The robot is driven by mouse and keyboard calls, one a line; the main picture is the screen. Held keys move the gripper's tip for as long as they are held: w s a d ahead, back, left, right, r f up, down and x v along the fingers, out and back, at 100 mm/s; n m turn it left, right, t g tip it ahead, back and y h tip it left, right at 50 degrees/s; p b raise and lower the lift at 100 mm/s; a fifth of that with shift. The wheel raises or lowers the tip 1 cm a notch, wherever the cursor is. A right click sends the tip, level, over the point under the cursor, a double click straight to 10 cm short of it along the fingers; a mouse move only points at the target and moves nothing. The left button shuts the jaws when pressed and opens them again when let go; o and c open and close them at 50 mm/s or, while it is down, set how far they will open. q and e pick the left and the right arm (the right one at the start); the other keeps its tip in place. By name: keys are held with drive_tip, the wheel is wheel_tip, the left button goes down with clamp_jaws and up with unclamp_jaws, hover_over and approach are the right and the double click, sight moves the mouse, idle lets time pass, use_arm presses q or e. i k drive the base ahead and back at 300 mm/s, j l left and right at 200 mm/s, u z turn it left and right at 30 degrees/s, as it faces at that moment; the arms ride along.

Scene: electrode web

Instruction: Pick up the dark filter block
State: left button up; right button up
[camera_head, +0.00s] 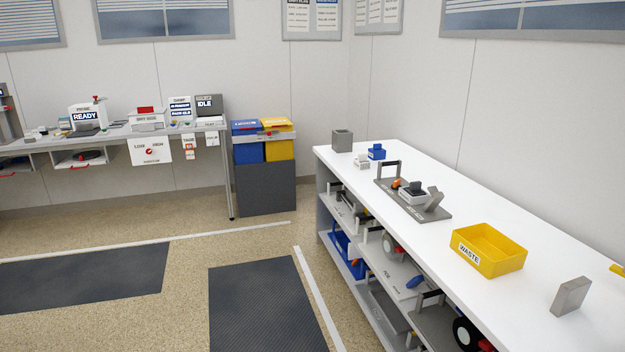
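A small block with a dark top and a pale body (413,193) sits on a grey tray (440,214) on the white workbench; it may be the dark filter block, but it is too small to be sure. A grey tilted block (434,199) is beside it on the right. A small orange and dark piece (397,184) is on its left, and a black handle frame (389,168) stands at the tray's far end. Neither of my grippers is in view.
The white workbench (545,250) also holds a yellow WASTE bin (488,262), a grey slab (571,297), a grey box (342,141), a blue piece (376,152) and a white piece (362,162). Loaded shelves (380,262) lie below. Floor with dark mats (265,305) is clear.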

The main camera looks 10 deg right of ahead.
sight(414, 189)
drive_tip(key=i+j+z, duration=0.15)
drive_tip(key=i+z, duration=0.35)
drive_tip(key=i, duration=0.15)
drive_tip(key=i+j+z, duration=0.45)
drive_tip(key=i, duration=0.15)
drive_tip(key=i+j+z, duration=1)
drive_tip(key=j, duration=0.35)
drive_tip(key=k+l, duration=0.05)
drive_tip(key=k, duration=0.05)
